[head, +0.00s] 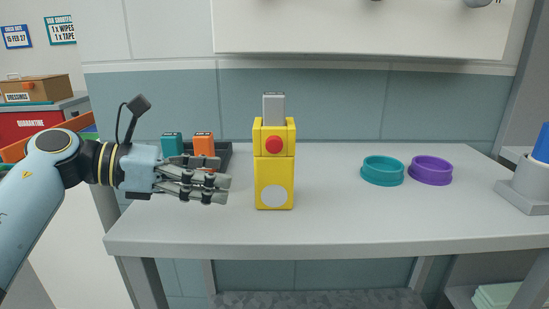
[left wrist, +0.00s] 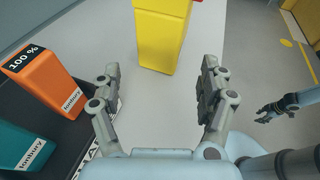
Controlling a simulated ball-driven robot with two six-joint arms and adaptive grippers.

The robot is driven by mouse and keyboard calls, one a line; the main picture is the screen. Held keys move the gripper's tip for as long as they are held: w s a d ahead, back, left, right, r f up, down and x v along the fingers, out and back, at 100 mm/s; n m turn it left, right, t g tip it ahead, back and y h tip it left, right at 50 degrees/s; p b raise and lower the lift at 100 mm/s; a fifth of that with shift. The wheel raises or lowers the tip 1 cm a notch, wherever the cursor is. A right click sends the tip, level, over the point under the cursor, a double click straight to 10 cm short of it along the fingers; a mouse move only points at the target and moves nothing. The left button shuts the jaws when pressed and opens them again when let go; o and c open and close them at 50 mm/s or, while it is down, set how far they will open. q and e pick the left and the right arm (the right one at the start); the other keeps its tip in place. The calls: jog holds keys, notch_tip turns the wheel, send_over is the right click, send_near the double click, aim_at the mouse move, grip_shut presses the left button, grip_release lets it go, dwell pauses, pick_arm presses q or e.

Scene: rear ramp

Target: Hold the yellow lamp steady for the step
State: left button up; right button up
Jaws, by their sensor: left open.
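The yellow lamp (head: 264,180) stands upright on the grey counter, with a red button, a pale round disc and a grey block (head: 274,108) on top. In the left wrist view the lamp (left wrist: 163,38) is ahead, beyond the fingertips; its top is cut off. My left gripper (head: 226,190) is open and empty, to the left of the lamp, with a gap between. Its two fingers (left wrist: 160,72) are spread wide in the left wrist view. My right gripper (left wrist: 272,111) shows small at the right of that view, away from the lamp; its opening is unclear.
An orange battery (left wrist: 44,78) and a teal battery (left wrist: 20,146) stand in a dark tray (left wrist: 88,108) close to my left gripper. A teal ring dish (head: 383,172) and a purple one (head: 431,171) sit right of the lamp. The counter's front (head: 340,225) is clear.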

aim_at(268, 184)
pick_arm(q)
jog(key=shift+f+g, duration=0.2)
jog(key=shift+g, duration=0.1)
jog(key=shift+d+f, duration=0.15)
jog(key=shift+d, duration=0.1)
jog(key=b+x, duration=0.2)
jog(key=x, duration=0.7)
jog(key=shift+d+f+b, duration=0.1)
jog(key=shift+b, duration=0.3)
pick_arm(e)
jog(key=f, duration=0.2)
jog(key=shift+s+d+f, duration=0.1)
jog(key=shift+s+f, duration=0.25)
jog(key=shift+f, duration=0.05)
pick_arm(q)
jog(key=c, duration=0.6)
jog(key=shift+c, duration=0.4)
pick_arm(e)
grip_shut()
